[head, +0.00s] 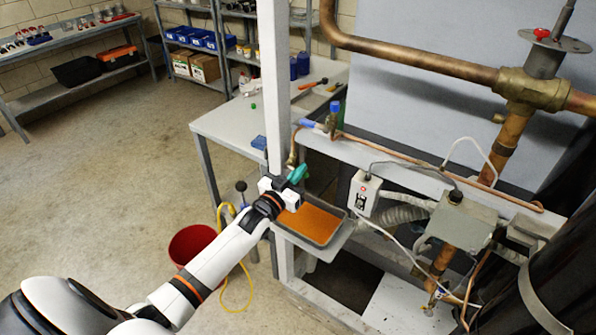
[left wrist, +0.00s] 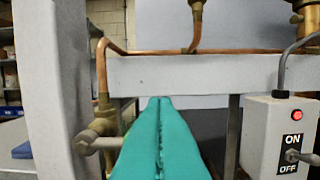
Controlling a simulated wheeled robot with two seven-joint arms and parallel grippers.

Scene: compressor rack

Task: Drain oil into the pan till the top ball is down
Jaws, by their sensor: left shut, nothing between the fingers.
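My left gripper (head: 298,174) has teal fingers and is shut and empty, just above the pan (head: 343,228). The pan is a shallow grey tray with an orange-brown surface inside, on a ledge of the white frame. In the left wrist view the fingers (left wrist: 160,135) point at the white crossbar. A brass valve (left wrist: 103,140) on a copper line stands just left of the fingers; no contact shows. It also shows behind the gripper in the head view (head: 292,155). I cannot make out a ball or sight glass. My right gripper is not in view.
A grey switch box (left wrist: 283,138) with a red lamp and ON/OFF toggle is right of the fingers; the head view shows it too (head: 364,193). A white upright (head: 274,80) stands beside the gripper. A red bucket (head: 191,244) sits on the floor. Floor at left is open.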

